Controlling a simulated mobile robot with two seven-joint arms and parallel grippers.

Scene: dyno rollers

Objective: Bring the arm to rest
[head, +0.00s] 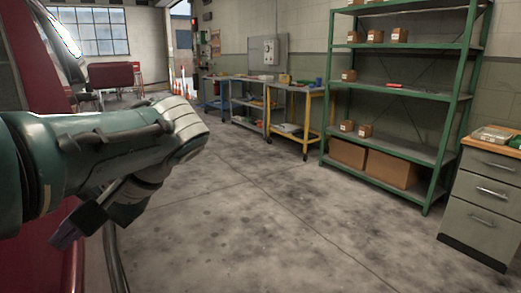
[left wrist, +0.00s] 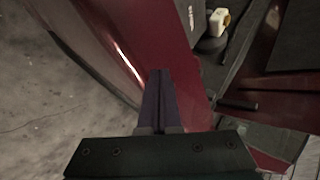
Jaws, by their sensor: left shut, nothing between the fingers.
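My left arm (head: 95,150) reaches in from the left in the head view, its forearm roughly level and its wrist turned down and back toward the left. My left gripper (head: 65,236) hangs low beside a red panelled body (head: 70,268). It also shows in the left wrist view (left wrist: 161,75), where its two dark fingers lie together with nothing between them. Behind the fingers is a dark red curved surface (left wrist: 105,35); I cannot tell whether they touch it. My right gripper is not in view.
A green shelf unit (head: 398,98) with cardboard boxes stands at the right, next to a grey drawer cabinet (head: 482,204). Workbenches (head: 290,86) line the back wall. The concrete floor (head: 270,215) in the middle is clear. A small white and yellow item (left wrist: 218,22) shows in the wrist view.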

